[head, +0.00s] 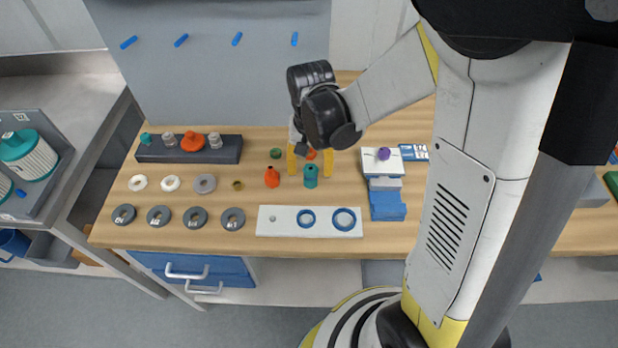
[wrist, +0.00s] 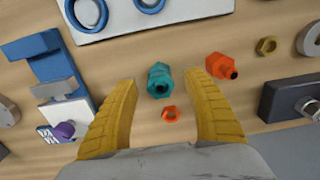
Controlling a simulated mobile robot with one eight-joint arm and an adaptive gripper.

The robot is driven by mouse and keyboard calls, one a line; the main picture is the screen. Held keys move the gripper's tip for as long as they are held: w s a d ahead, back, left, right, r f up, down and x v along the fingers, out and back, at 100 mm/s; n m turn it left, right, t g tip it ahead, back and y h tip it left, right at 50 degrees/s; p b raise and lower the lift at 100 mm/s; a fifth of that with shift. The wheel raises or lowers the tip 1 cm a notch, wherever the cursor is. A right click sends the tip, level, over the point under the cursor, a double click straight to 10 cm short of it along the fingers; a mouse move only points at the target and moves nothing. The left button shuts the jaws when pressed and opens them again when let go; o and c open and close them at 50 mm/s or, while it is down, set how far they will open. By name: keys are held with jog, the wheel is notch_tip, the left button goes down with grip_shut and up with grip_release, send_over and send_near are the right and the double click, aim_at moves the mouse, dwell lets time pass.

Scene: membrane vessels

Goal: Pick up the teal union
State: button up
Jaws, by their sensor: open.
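The teal union (head: 311,177) stands on the wooden bench, right of an orange fitting. In the wrist view the teal union (wrist: 159,79) is a hexagonal body with a dark bore, lying between the tips of my yellow fingers. My gripper (head: 310,165) is open, pointing down over the bench. In the wrist view my gripper (wrist: 163,80) has a finger on either side of the union, with gaps on both sides and nothing held. I cannot tell the exact height of the fingertips relative to it.
An orange ring (wrist: 171,114) lies beside the union, and the orange fitting (wrist: 222,66) is close outside one finger. A white plate (head: 268,228) with blue rings lies in front. A blue stand (head: 387,206) is at right. Washers and a dark block (head: 165,155) are at left.

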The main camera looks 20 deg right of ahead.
aim_at(311, 179)
jog(key=f+b, duration=0.1)
jog(key=f, duration=0.2)
jog(key=f+b, duration=0.1)
jog(key=f, duration=0.1)
jog(key=shift+w+d+f+b, duration=0.1)
jog(key=shift+w+d+b, duration=0.05)
jog(key=shift+w+b, duration=0.15)
jog(key=shift+s, duration=0.1)
grip_shut()
